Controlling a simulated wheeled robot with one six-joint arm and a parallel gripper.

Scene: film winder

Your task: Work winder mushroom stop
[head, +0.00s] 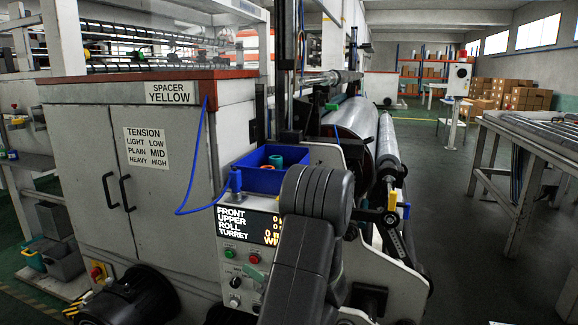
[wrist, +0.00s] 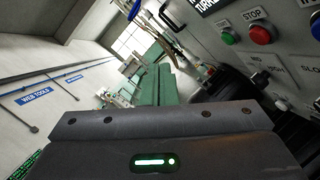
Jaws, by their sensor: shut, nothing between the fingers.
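The winder's control panel (head: 240,275) shows in the head view below a lit readout, with a green button (head: 229,253) and a red button (head: 253,258). My arm covers its right part and hides my gripper there. In the wrist view my gripper (wrist: 163,118) is a grey shape across the bottom, shut and empty. Beyond it at the upper right are a green button (wrist: 229,38) and a domed red button (wrist: 261,35) under a STOP label. I cannot tell which is the mushroom stop. No contact shows.
A blue bin (head: 258,178) sits above the readout.

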